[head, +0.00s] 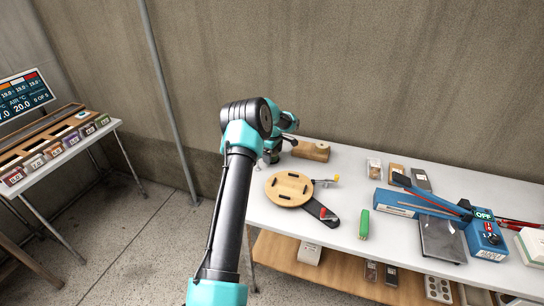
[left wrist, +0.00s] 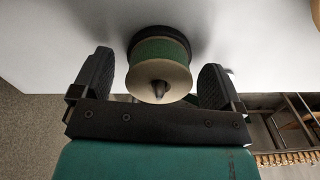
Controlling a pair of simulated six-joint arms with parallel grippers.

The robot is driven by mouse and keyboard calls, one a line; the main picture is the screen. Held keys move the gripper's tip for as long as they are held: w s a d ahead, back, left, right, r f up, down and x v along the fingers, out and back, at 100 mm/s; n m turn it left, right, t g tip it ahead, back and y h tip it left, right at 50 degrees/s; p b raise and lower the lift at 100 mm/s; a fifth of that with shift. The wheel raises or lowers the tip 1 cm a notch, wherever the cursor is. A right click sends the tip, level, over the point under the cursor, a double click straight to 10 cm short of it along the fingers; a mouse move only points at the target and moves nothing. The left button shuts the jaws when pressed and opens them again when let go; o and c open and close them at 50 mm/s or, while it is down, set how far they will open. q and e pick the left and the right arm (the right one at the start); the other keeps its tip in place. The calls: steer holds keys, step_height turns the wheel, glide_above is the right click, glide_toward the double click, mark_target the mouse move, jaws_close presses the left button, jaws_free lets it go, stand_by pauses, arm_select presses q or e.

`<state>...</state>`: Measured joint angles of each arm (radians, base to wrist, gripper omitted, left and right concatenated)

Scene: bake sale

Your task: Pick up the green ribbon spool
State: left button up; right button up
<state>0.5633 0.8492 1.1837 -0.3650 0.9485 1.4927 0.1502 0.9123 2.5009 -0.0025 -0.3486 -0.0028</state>
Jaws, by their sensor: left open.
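The green ribbon spool (left wrist: 160,52) stands on the white table top in the left wrist view. My left gripper (left wrist: 156,82) is open, with one black finger on each side of the spool and visible gaps between. In the head view my left gripper (head: 271,157) is low at the table's left back edge, and my arm hides the spool there.
A wooden block (head: 311,150) lies just right of the gripper. A round wooden board (head: 289,189) is in front of it. A green item (head: 364,223) and a blue machine (head: 400,204) are farther right. The wall is close behind.

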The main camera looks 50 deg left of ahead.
stand_by(0.3)
arm_select(q)
steer(key=c, duration=1)
steer(key=shift+r, duration=0.1)
step_height(320, 180, up, 10)
steer(key=shift+f, duration=0.1)
stand_by(0.5)
